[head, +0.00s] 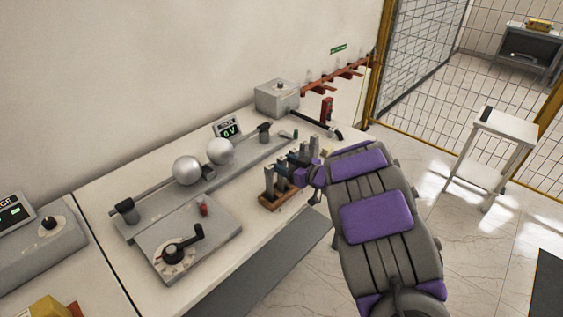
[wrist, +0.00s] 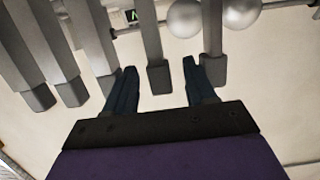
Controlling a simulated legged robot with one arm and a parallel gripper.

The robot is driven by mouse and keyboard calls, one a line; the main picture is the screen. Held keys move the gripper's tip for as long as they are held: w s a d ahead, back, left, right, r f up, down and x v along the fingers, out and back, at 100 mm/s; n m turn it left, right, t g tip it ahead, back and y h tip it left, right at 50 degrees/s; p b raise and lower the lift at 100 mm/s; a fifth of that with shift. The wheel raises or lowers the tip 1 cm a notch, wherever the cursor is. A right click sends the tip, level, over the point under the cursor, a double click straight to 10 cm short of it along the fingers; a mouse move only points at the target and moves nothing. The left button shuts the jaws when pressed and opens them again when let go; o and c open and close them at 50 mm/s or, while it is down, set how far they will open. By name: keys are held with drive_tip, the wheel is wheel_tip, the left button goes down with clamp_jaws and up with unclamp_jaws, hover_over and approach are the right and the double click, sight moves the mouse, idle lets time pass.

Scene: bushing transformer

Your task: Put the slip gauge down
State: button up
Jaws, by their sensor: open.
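Several grey slip gauges (head: 269,181) stand upright in a wooden rack (head: 268,204) near the front edge of the bench. My gripper (head: 290,168) is at the rack, among the gauges. In the wrist view my gripper (wrist: 160,68) is open, with its two dark fingers apart. One slip gauge (wrist: 154,45) with a darker end lies between the fingers in the picture, with gaps showing on both sides. Other gauges (wrist: 93,35) are to the left, and one (wrist: 212,45) is at the right finger. Part of the rack is hidden behind my gripper.
A sphere gap with two metal balls (head: 188,170) and a crank box (head: 185,240) stand left of the rack. A grey box (head: 277,97) and a red-handled item (head: 327,108) are behind. A white stand (head: 505,125) and mesh fence (head: 425,55) are to the right.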

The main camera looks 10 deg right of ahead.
drive_tip(key=p+v, duration=0.2)
drive_tip(key=v, duration=0.8)
drive_tip(key=d+r+m+h, duration=0.3)
drive_tip(key=d+r+h, duration=0.3)
drive_tip(key=d+h, duration=0.35)
drive_tip(key=s+d+r+m+g+h, duration=0.3)
drive_tip(key=s+m+g+h, duration=0.15)
drive_tip(key=s, duration=0.55)
drive_tip(key=s+a+f+g+y, duration=0.1)
drive_tip(key=s+a+g, duration=0.2)
drive_tip(key=s+a, duration=0.3)
drive_tip(key=s+a+f+g+y, duration=0.1)
drive_tip(key=s+a, duration=0.6)
drive_tip(key=s, duration=0.9)
drive_tip(key=s+a+f+g+y, duration=0.1)
drive_tip(key=s+a+g+y, duration=0.1)
drive_tip(key=s+a+g, duration=0.4)
drive_tip(key=s, duration=0.5)
drive_tip(key=shift+s+a+f+y, duration=0.15)
drive_tip(key=shift+a+f+y, duration=0.1)
drive_tip(key=shift+f+y, duration=0.15)
